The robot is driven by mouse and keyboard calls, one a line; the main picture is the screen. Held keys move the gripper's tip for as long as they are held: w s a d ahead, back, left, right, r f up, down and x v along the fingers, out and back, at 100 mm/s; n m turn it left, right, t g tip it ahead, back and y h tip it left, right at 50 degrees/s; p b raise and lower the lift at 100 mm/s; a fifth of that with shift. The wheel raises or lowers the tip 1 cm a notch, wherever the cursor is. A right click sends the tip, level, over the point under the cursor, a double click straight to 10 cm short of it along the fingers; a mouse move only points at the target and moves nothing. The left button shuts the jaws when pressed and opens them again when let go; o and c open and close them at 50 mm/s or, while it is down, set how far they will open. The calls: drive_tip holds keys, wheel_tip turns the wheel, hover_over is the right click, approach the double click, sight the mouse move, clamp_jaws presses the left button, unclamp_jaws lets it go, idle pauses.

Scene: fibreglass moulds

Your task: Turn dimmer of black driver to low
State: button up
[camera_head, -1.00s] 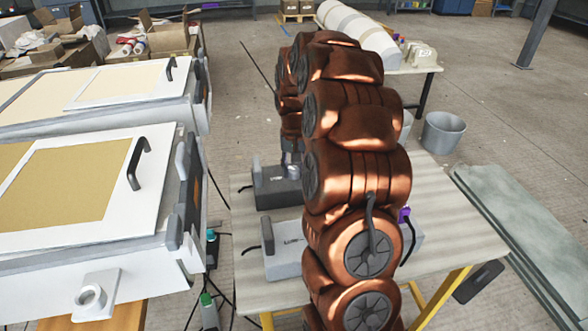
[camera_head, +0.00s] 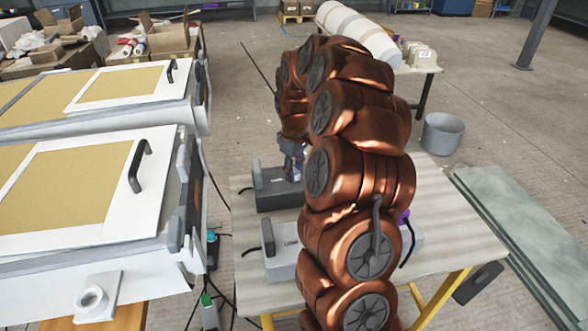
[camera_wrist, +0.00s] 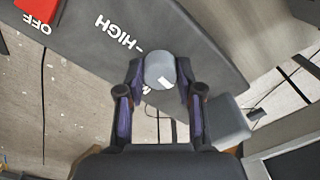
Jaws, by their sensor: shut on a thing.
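The black driver (camera_head: 278,199) is a dark box on the work table, behind a light grey driver (camera_head: 284,262). In the wrist view its dark face (camera_wrist: 85,60) carries a red switch (camera_wrist: 38,8) by "OFF" and the word "HIGH", both upside down. The dimmer is a round grey knob (camera_wrist: 159,68) with a white mark on its lower right part. My gripper (camera_wrist: 160,88) is shut on this knob, one finger at each side. In the head view my gripper (camera_head: 293,165) is at the right end of the black driver, partly hidden by my arm.
The drivers stand on a pale work table (camera_head: 450,225) with yellow legs. Large white moulds (camera_head: 100,190) with black handles are close on the left. Cables hang between moulds and table. A grey bucket (camera_head: 442,133) and stacked sheets (camera_head: 520,225) lie to the right on open floor.

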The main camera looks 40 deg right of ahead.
drive_tip(key=shift+n, duration=0.5)
idle(0.3)
drive_tip(key=o, duration=1.2)
drive_tip(key=shift+c, duration=0.2)
drive_tip(key=shift+r, duration=0.1)
wheel_tip(320, 180, up, 12)
